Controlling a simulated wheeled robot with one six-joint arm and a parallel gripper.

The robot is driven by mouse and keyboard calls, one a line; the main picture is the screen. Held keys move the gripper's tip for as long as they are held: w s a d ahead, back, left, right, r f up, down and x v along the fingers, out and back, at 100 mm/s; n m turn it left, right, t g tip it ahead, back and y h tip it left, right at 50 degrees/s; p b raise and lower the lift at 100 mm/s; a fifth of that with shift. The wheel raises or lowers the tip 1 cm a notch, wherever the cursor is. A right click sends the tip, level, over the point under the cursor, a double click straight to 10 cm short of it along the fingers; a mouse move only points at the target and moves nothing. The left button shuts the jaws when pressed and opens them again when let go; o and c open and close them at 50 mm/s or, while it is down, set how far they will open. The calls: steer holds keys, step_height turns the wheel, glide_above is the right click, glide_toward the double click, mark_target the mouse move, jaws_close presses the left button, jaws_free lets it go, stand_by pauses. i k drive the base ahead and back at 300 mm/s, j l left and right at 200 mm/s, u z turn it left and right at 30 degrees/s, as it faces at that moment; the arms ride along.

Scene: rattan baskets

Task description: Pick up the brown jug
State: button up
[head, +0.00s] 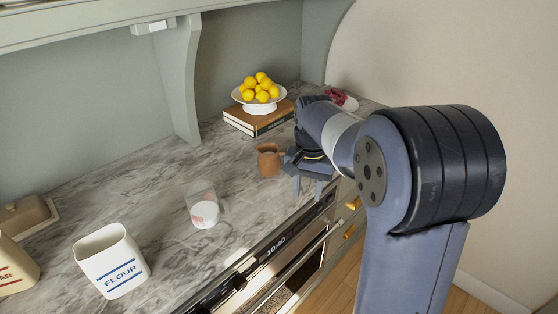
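The brown jug (268,161) stands upright on the marble counter in the head view, near the middle of the picture. My gripper (308,186) points down just to the right of the jug, close to the counter's front edge. Its two fingers look spread apart with nothing between them. In this view a small gap or slight overlap between the jug and the gripper's left side cannot be told apart. The arm hides part of the counter behind the gripper.
A white bowl of yellow fruit (259,94) stands on stacked books (257,121) behind the jug. A glass jar (202,207) and a white flour canister (110,262) stand to the left. An oven (290,262) is below the counter edge. Bare counter lies left of the jug.

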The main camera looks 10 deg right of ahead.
mark_target(270, 162)
steer(key=i+l+u, duration=0.65)
steer(key=i+l, duration=0.15)
steer(key=l, duration=0.25)
